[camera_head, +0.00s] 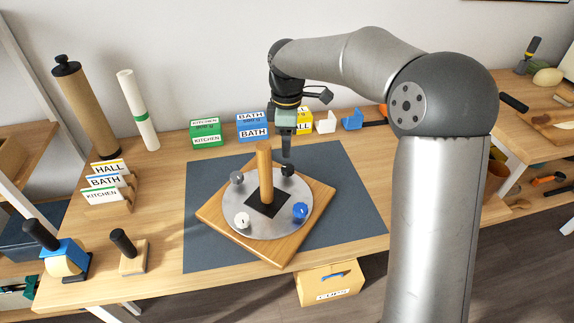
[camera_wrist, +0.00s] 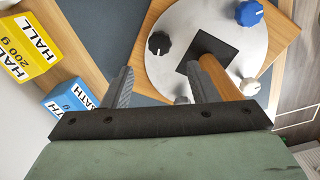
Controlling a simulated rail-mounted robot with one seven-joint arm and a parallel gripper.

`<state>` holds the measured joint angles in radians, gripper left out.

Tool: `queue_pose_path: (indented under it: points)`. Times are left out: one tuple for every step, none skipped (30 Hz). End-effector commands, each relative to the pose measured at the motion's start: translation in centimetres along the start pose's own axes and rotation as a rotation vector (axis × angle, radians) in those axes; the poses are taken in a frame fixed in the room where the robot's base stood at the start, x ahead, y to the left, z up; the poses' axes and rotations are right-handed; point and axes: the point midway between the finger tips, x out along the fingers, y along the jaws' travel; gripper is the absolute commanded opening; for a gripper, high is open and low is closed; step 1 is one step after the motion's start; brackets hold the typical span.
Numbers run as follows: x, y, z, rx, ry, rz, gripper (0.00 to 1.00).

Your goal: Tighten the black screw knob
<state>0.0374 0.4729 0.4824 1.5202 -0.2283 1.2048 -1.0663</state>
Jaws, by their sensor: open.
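The black screw knob (camera_head: 288,170) sits on the back right of a round metal plate (camera_head: 268,226) fixed to a wooden board (camera_head: 315,228). In the wrist view the black knob (camera_wrist: 159,43) lies beyond the fingertips, roughly between their lines, with its white mark partly visible. My gripper (camera_head: 286,155) points down just above the black knob in the head view; it also shows in the wrist view (camera_wrist: 155,82), fingers apart with nothing between them. From these views I cannot tell the exact gap to the knob.
A wooden post (camera_head: 265,175) stands at the plate's centre, close beside the gripper. Grey (camera_head: 237,178), white (camera_head: 242,220) and blue (camera_head: 300,210) knobs surround it. Labelled boxes, including a blue BATH box (camera_head: 252,127), stand behind. The dark mat (camera_head: 350,195) is clear at right.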

Motion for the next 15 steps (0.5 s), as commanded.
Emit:
queue_pose_path:
  points:
    - [1.4, -0.1, 0.0, 0.001, -0.001, -0.004, 0.53]
    - [2.0, -0.1, 0.0, 0.001, -0.001, -0.004, 0.53]
    - [2.9, -0.1, 0.0, 0.0, -0.001, -0.003, 0.53]
    - [3.5, -0.1, 0.0, 0.0, -0.001, -0.004, 0.53]
    - [4.2, -0.1, 0.0, 0.0, -0.001, -0.004, 0.53]
    - [4.9, 0.0, 0.0, 0.0, -0.001, -0.003, 0.53]
    - [5.4, -0.1, 0.0, 0.0, -0.001, -0.003, 0.53]
    - [5.9, -0.1, 0.0, 0.0, -0.001, -0.002, 0.53]
    - [6.5, -0.1, 0.0, 0.001, -0.001, -0.003, 0.53]
    - [6.9, 0.0, 0.0, 0.001, 0.0, -0.003, 0.53]
    - [7.2, 0.0, 0.0, 0.001, 0.0, -0.002, 0.53]
    - [7.6, 0.0, 0.0, 0.001, 0.0, -0.002, 0.53]
    - [7.9, 0.0, 0.0, 0.001, -0.001, -0.002, 0.53]
    - [8.1, 0.0, 0.0, 0.001, -0.001, -0.001, 0.53]
    - [8.3, 0.0, 0.0, 0.001, -0.001, -0.001, 0.53]
